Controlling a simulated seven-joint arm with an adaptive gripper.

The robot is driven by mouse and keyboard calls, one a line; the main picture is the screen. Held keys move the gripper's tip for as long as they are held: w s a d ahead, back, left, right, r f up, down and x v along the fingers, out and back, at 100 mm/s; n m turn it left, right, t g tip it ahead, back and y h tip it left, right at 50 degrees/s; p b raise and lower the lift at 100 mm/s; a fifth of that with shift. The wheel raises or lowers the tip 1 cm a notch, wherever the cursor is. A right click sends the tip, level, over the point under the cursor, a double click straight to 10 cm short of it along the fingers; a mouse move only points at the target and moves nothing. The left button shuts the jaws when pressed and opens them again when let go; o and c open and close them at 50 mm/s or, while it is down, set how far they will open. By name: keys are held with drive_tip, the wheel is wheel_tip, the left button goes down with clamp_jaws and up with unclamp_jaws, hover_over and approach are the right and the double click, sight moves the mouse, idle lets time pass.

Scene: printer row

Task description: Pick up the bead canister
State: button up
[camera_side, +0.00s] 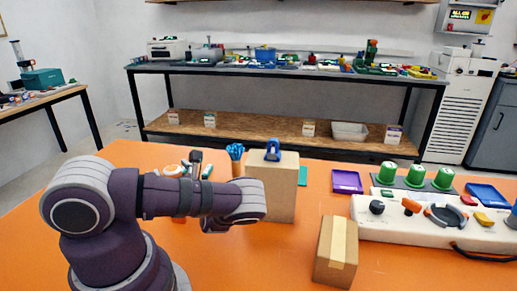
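Three green canisters with pale markings stand upright in a row on a dark tray at the right of the table: the left one (388,172), the middle one (415,176) and the right one (443,179). I cannot tell whether one of them is the bead canister. My arm reaches in from the left, and its rounded end lies in front of a tall cardboard box, well to the left of the canisters. I cannot make out my gripper's fingers; they are hidden or out of sight.
The tall cardboard box (284,195) has a blue item (273,150) on top. A smaller taped box (336,252) stands at the front. Orange tabletop (235,262) is clear at front centre.

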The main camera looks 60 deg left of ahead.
drive_tip(key=c, duration=0.9)
